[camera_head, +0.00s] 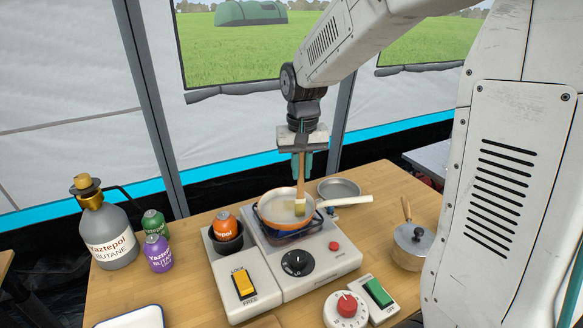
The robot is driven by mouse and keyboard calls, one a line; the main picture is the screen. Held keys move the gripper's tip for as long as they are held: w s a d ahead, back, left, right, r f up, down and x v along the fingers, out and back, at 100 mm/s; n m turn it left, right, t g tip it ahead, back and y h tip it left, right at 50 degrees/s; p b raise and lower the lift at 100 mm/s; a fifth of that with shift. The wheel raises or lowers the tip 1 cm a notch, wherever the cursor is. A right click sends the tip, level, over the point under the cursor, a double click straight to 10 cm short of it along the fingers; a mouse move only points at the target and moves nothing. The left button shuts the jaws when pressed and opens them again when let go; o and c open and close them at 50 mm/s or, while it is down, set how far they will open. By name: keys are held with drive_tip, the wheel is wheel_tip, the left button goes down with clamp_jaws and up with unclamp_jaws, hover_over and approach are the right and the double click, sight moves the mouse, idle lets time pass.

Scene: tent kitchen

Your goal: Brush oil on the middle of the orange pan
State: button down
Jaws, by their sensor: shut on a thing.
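The orange pan (273,209) sits on the stove (301,255), with its pale handle (345,201) pointing right. My gripper (302,165) is above the pan, shut on the upright wooden handle of a brush (300,185). The brush head points down and is inside the pan, right of its middle. From this view I cannot tell whether the bristles touch the pan's bottom. The pan's inside looks pale, and I cannot make out oil on it.
A grey pan (339,188) lies behind the stove. A lidded pot (411,246) stands to the right. An orange can (225,225) sits at the stove's left. A butane bottle (108,233), a green can (154,223) and a purple can (158,254) stand further left. A red-knobbed timer (346,308) is in front.

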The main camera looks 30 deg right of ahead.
drive_tip(key=shift+s+d, duration=0.1)
drive_tip(key=shift+d, duration=0.25)
drive_tip(key=shift+w+a, duration=3)
drive_tip(key=shift+a, duration=0.3)
drive_tip(key=shift+s+d, duration=0.65)
drive_tip(key=shift+d, duration=0.6)
drive_tip(key=shift+s+d, duration=0.6)
drive_tip(key=shift+d, duration=0.65)
drive_tip(key=shift+s+d, duration=0.65)
drive_tip(key=shift+d, duration=0.6)
drive_tip(key=w+a, duration=0.5)
drive_tip(key=a, duration=0.2)
drive_tip(key=shift+r, duration=0.1)
drive_tip(key=shift+r, duration=2.95)
